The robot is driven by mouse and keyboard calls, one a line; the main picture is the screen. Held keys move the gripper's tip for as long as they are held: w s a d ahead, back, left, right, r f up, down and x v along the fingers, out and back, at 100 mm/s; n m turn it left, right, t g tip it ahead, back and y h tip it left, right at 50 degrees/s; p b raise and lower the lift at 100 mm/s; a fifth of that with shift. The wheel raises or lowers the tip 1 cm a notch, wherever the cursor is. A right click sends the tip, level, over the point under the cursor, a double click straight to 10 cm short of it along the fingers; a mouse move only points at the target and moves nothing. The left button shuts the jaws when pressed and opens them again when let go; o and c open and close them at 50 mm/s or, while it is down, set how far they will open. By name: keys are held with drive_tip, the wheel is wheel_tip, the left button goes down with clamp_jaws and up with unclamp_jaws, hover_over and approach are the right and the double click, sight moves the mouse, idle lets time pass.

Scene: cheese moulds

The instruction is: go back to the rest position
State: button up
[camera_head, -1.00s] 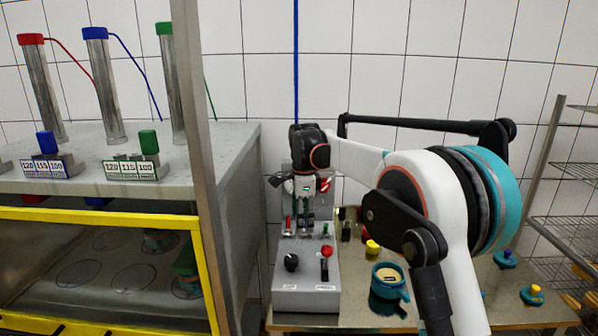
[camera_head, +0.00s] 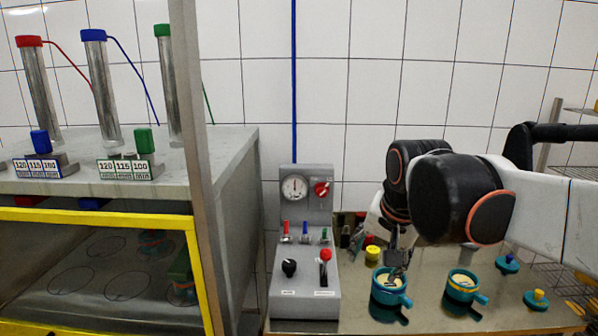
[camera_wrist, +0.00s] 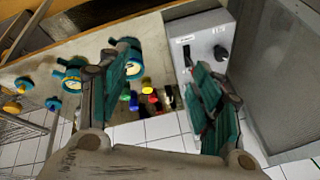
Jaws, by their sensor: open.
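My gripper (camera_head: 398,265) is above the metal table, over the nearer-left teal mould (camera_head: 390,290), with a clear gap between its fingers. In the wrist view my gripper (camera_wrist: 155,95) shows its two teal-padded fingers spread wide with nothing between them. The arm comes in from the right and hides part of the table's back. The grey control box (camera_head: 305,270) stands to the left of the gripper, with a gauge, a red knob, a black knob and a red-tipped lever. It also shows in the wrist view (camera_wrist: 203,45).
A second teal mould (camera_head: 463,287) stands to the right, with two teal lids (camera_head: 507,264) beyond it. A yellow piece (camera_head: 373,254) and small coloured items lie behind. The yellow-framed cabinet (camera_head: 100,215) and a grey post (camera_head: 190,150) are at left. A wire rack (camera_head: 575,285) is at right.

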drive_tip(key=s+d+f+n+t+b, duration=0.1)
drive_tip(key=s+d+f+n, duration=0.1)
drive_tip(key=s+f, duration=0.3)
drive_tip(key=s+d+f+n+t, duration=0.1)
drive_tip(key=s+f+n, duration=0.3)
drive_tip(key=s, duration=0.7)
drive_tip(key=shift+d+f+b, duration=0.4)
drive_tip(key=shift+d+f, duration=0.4)
drive_tip(key=shift+d, duration=0.05)
